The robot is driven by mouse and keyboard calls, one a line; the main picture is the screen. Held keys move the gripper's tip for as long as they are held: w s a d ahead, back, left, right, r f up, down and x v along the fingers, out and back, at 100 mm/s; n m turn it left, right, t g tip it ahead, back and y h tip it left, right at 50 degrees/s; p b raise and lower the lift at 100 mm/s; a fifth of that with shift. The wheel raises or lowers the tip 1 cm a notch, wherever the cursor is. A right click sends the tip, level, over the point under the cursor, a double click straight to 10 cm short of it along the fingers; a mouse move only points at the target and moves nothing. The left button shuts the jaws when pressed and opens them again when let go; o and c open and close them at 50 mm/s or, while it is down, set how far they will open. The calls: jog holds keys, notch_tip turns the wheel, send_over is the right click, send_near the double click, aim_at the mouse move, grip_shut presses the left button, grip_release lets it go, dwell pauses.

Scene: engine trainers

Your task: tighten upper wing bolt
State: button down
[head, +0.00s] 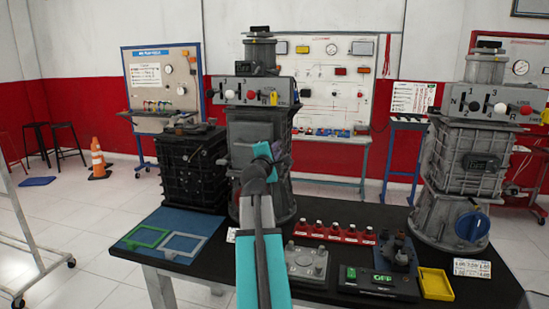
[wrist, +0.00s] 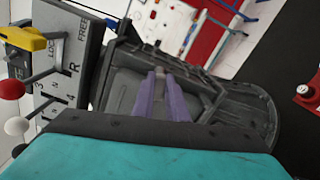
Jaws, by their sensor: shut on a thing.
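The grey engine trainer (head: 255,130) stands at the middle of the black table, with a grey gear-selector box on top. My gripper (head: 281,157) is at its front, below that box, largely hidden behind my own arm. In the wrist view, the two purple fingers of my gripper (wrist: 160,78) are close together in front of the trainer's dark grey housing (wrist: 120,92). They are shut on a small piece at their tips, which fits the upper wing bolt. The fingers hide most of it, so its angle and seating cannot be told.
The selector box (wrist: 75,50) has ball-ended levers and a yellow lock piece (wrist: 25,40). On the table are a blue mat (head: 190,222), a red rack (head: 333,234), a yellow tray (head: 436,284) and a green-display box (head: 378,284). A second trainer (head: 464,160) stands right.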

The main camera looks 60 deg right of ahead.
jog(key=shift+d+m+b, duration=0.1)
jog(key=shift+m+b, duration=1.1)
jog(key=shift+m, duration=0.4)
jog(key=c, duration=1.8)
grip_release()
jog(key=shift+s, duration=0.1)
jog(key=shift+o, duration=0.2)
jog(key=shift+f, duration=0.1)
